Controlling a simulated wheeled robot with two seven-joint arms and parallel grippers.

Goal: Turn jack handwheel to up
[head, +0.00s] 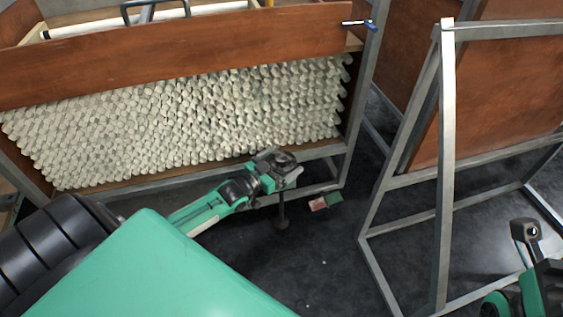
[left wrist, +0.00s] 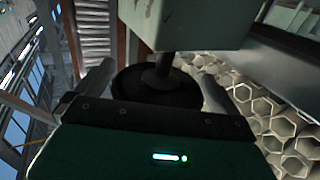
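A dark round disc, which looks like the jack handwheel (left wrist: 135,88), shows in the left wrist view on a short shaft under a pale worn block (left wrist: 190,20). My left gripper (left wrist: 158,80) has its two fingers wide apart, one on each side of the disc. Both are close to its rim; I cannot tell whether they touch. In the head view my left gripper (head: 280,166) is at the lower right of the tube rack, by a dark round part above a thin post (head: 282,208). My right arm's end (head: 525,232) shows at the lower right; its fingers are unclear.
A grey metal frame with a brown panel (head: 490,95) stands to the right. Dark floor is open between.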

